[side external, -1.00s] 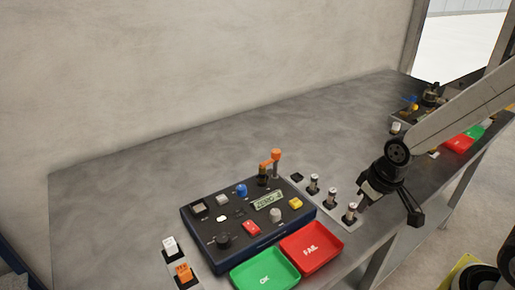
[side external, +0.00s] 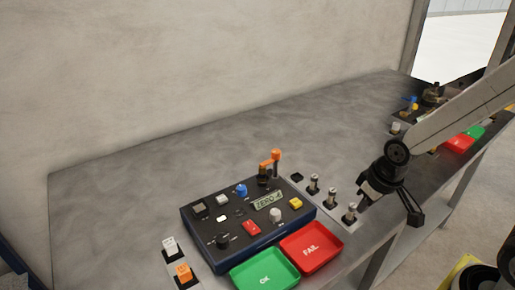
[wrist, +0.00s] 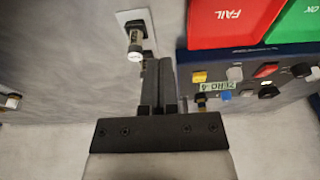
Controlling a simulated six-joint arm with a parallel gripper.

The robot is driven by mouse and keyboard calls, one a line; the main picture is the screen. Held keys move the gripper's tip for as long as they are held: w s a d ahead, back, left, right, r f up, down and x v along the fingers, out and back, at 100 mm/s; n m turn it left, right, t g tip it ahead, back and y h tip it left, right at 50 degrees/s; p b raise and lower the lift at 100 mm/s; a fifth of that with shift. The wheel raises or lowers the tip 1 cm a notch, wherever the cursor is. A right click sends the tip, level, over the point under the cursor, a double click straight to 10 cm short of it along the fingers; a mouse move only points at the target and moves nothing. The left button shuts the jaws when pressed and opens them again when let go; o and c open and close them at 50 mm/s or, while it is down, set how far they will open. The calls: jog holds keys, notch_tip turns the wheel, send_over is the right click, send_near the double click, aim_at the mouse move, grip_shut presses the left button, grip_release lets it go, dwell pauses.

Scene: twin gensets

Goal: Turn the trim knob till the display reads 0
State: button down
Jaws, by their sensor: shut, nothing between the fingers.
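The control box (side external: 192,222) stands on the bench, with a small display (side external: 268,201) that seems to read "ZERO" and a 4, perhaps with a minus sign. It carries a blue knob (side external: 241,190), a black knob (side external: 223,241) and a light grey knob (side external: 276,215); no label shows which is the trim knob. The display also appears upside down in the wrist view (wrist: 217,87). My gripper (side external: 415,218) is shut and empty, right of the box and apart from it, beyond the row of posts. Its fingers (wrist: 158,75) show together in the wrist view.
A red FAIL tray (side external: 335,258) and a green OK tray (side external: 245,278) sit before the box. Several metal-capped posts (side external: 332,197) stand between box and gripper. An orange-handled lever (side external: 275,156) rises behind the box.

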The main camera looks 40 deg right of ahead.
jog(key=c, duration=0.7)
grip_release()
jog(key=shift+w, duration=0.1)
jog(key=o, duration=0.4)
jog(key=shift+w+a+r, duration=0.1)
jog(key=shift+w+a, duration=0.1)
jog(key=shift+w, duration=0.05)
jog(key=shift+c, duration=0.2)
jog(key=r+n+g, duration=0.2)
jog(key=n, duration=0.6)
send_over(275, 211)
jog(key=d, duration=0.1)
jog(key=shift+s+f, duration=0.1)
jog(key=shift+s, duration=0.3)
jog(key=shift+w+a+n+g, duration=0.3)
jog(key=shift+w+a+n, duration=0.05)
jog(key=shift+a+n, duration=0.2)
jog(key=shift+f, duration=3.85)
